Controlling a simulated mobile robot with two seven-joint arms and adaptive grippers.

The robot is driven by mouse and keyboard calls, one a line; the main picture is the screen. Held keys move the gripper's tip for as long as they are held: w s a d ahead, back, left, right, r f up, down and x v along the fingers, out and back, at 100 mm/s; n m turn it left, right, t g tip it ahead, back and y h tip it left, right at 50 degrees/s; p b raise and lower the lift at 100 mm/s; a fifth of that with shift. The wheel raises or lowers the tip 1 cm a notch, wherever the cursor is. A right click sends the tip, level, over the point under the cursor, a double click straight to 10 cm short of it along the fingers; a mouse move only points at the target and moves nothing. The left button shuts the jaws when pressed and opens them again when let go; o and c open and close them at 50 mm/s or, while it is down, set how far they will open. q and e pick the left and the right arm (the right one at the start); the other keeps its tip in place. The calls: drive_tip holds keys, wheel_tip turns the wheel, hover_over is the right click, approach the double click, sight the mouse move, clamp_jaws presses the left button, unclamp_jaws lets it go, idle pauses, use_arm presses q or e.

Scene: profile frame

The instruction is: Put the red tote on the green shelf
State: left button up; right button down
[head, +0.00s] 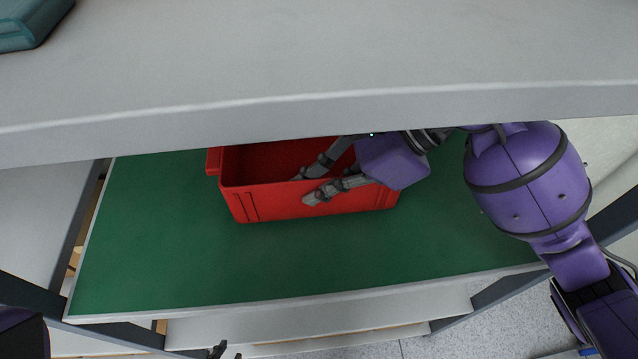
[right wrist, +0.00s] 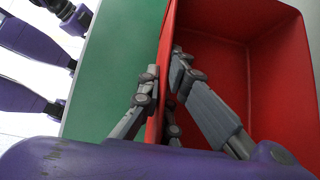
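The red tote (head: 275,203) is an open box, upright over the green shelf (head: 150,240), partly under the grey shelf above. It looks to rest on the green surface, though its underside is hidden. My right gripper (head: 305,188) reaches in from the right and straddles the tote's near wall, one finger inside and one outside. In the right wrist view, the fingertips (right wrist: 164,65) close on that wall of the tote (right wrist: 215,50). My left gripper (head: 225,351) barely shows at the bottom edge of the head view, away from the tote; its opening is unclear.
The grey upper shelf (head: 320,70) overhangs the tote's far side and hides part of it. A teal object (head: 28,25) lies on it at the top left. Dark rack posts (head: 490,290) stand beside the green shelf. Green surface is free left and right of the tote.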

use_arm(q)
drive_tip(key=shift+s+f, duration=0.2)
drive_tip(key=shift+f, duration=0.05)
drive_tip(key=shift+s+f, duration=0.15)
drive_tip(key=shift+f, duration=0.1)
use_arm(e)
drive_tip(key=shift+f, duration=0.3)
use_arm(q)
drive_tip(key=shift+s+f+b, duration=0.1)
drive_tip(key=shift+f+b, duration=0.15)
drive_tip(key=shift+b, duration=0.2)
use_arm(e)
drive_tip(key=shift+f, duration=0.3)
use_arm(q)
drive_tip(key=shift+r, duration=0.15)
use_arm(e)
drive_tip(key=c, duration=1.9)
unclamp_jaws()
drive_tip(key=shift+o, duration=0.2)
drive_tip(key=shift+d, duration=0.1)
drive_tip(key=v, duration=0.7)
drive_tip(key=shift+d+r, duration=0.15)
